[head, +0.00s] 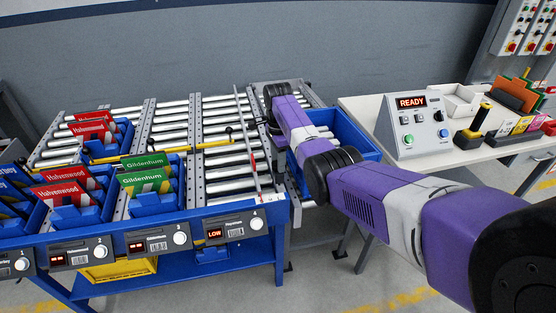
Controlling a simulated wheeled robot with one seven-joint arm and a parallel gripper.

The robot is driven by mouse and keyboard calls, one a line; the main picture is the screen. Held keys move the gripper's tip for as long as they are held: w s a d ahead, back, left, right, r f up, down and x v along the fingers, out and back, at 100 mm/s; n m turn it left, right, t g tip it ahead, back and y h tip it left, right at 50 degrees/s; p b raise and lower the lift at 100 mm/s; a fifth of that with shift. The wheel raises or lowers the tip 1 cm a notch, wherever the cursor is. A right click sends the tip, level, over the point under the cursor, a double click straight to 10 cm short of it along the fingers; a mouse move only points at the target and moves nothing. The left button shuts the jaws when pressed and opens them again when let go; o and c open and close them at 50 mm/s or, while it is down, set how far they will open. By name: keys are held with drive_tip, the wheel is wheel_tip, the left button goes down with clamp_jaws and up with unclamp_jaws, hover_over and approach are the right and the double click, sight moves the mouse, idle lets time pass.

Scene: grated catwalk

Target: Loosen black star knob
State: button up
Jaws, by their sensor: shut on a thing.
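My purple arm reaches from the lower right to the right side of the roller conveyor. My gripper (270,126) points down beside the guide rail (246,125), mostly hidden by my own wrist. It is shut on a small dark part at the rail, which appears to be the black star knob (261,121). The knob's shape and the fingertips are too small and covered to make out clearly.
A blue tote (358,140) stands just right of my wrist, partly behind my arm. Blue bins with red and green cards (146,182) fill the conveyor's left front. A table with a control box (413,125) reading READY is at right. A yellow bar (172,147) crosses the rollers.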

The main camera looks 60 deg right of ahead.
drive_tip(key=n+p, duration=0.1)
drive_tip(key=n, duration=0.6)
drive_tip(key=shift+r, duration=0.1)
drive_tip(key=n, duration=0.3)
drive_tip(key=shift+n+p, duration=0.4)
drive_tip(key=n, duration=0.3)
drive_tip(key=shift+n, duration=0.3)
drive_tip(key=n, duration=0.3)
drive_tip(key=shift+n, duration=0.3)
drive_tip(key=n, duration=0.3)
drive_tip(key=shift+n+p, duration=0.3)
drive_tip(key=shift+n, duration=0.1)
drive_tip(key=n, duration=0.6)
drive_tip(key=o, duration=1.4)
drive_tip(key=shift+c, duration=0.2)
